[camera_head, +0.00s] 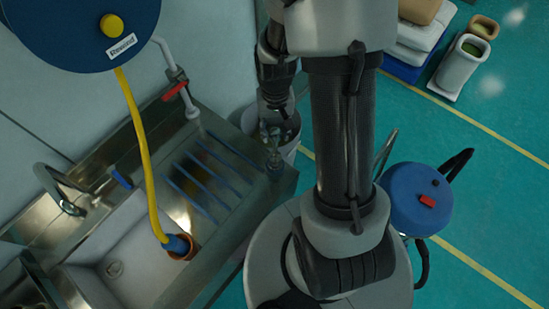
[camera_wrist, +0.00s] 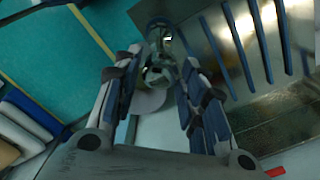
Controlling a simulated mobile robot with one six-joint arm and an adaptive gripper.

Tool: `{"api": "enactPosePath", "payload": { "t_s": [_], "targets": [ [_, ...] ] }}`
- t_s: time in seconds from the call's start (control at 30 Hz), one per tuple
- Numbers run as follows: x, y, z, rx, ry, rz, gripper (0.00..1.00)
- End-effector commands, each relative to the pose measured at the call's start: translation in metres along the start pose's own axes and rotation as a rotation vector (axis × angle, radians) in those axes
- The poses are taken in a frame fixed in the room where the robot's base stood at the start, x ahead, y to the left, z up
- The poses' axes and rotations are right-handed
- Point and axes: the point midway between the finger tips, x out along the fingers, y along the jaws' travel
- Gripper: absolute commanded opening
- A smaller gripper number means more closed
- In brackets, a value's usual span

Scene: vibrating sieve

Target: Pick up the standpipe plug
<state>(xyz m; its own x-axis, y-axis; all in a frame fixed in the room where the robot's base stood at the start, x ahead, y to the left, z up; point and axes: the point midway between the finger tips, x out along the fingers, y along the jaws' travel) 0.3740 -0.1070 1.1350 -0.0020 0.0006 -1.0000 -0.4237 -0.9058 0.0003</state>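A shiny metal piece with a rounded end, which looks like the standpipe plug (camera_wrist: 158,72), shows between my fingers in the wrist view. In the head view it appears as a small glinting upright piece (camera_head: 273,158) at the right corner of the sink's drainboard. My gripper (camera_wrist: 162,60) is open, with one finger on each side of the metal piece. Gaps seem to show beside it, but I cannot tell whether either finger touches it. In the head view my gripper (camera_head: 270,128) points down at that corner, and its fingertips are hard to make out.
A pale bucket (camera_head: 292,152) stands close beside the drainboard. A blue-topped vacuum (camera_head: 410,195) stands right.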

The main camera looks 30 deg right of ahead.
Motion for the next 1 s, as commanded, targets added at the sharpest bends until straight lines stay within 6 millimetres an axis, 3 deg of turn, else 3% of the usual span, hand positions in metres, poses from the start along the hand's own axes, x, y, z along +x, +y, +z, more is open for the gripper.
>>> {"api": "enactPosePath", "payload": {
  "t_s": [0.27,0.6,0.87,1.0],
  "targets": [
    [0.022,0.0,0.001,0.0,-0.002,0.0,0.38],
    [0.069,0.0,0.0,0.0,0.001,0.0,0.38],
    [0.07,0.0,0.0,0.0,0.002,0.0,0.38],
    [0.07,0.0,0.0,0.0,0.002,0.0,0.3]
  ]
}}
